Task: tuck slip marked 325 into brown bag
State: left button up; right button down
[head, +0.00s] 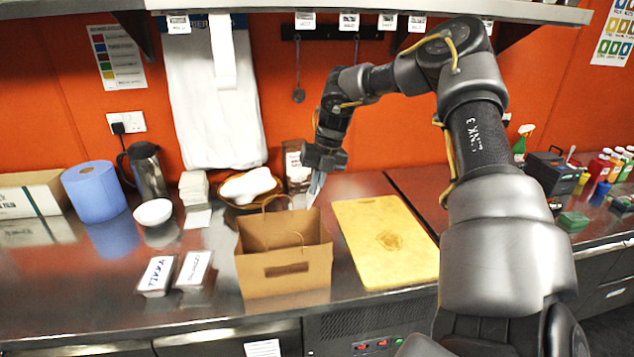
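The brown bag (283,272) stands upright and open-topped on the steel counter, its handles raised. My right gripper (315,190) points down just behind and above the bag's back right corner. A pale, thin shape shows at its fingertips; I cannot tell whether it is the fingers or a slip, nor whether the gripper is open or shut. No number 325 is readable anywhere. A small white paper (198,219) lies on the counter left of the bag, in front of a white stack (194,187). My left gripper is not in view.
A yellow cutting board (385,240) lies right of the bag. Left are two labelled containers (157,275) (193,269), a white bowl (153,212), a blue roll (95,191) and a steel jug (147,170). A basket (249,189) sits behind the bag. A shelf overhangs above.

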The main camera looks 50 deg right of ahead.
jog(key=shift+s+f+b, duration=0.2)
jog(key=shift+f+b, duration=0.1)
jog(key=shift+f, duration=0.3)
pick_arm(q)
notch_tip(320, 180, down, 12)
jog(key=b, duration=1.1)
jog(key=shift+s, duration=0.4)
pick_arm(e)
notch_tip(320, 180, down, 14)
jog(key=shift+s, duration=0.1)
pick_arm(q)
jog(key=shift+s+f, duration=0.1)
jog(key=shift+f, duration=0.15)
pick_arm(e)
jog(key=shift+f, duration=0.2)
pick_arm(q)
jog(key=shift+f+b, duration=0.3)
jog(key=shift+b, duration=0.2)
pick_arm(e)
jog(key=shift+f, duration=0.35)
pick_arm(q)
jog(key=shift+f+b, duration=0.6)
pick_arm(e)
jog(key=shift+f, duration=0.65)
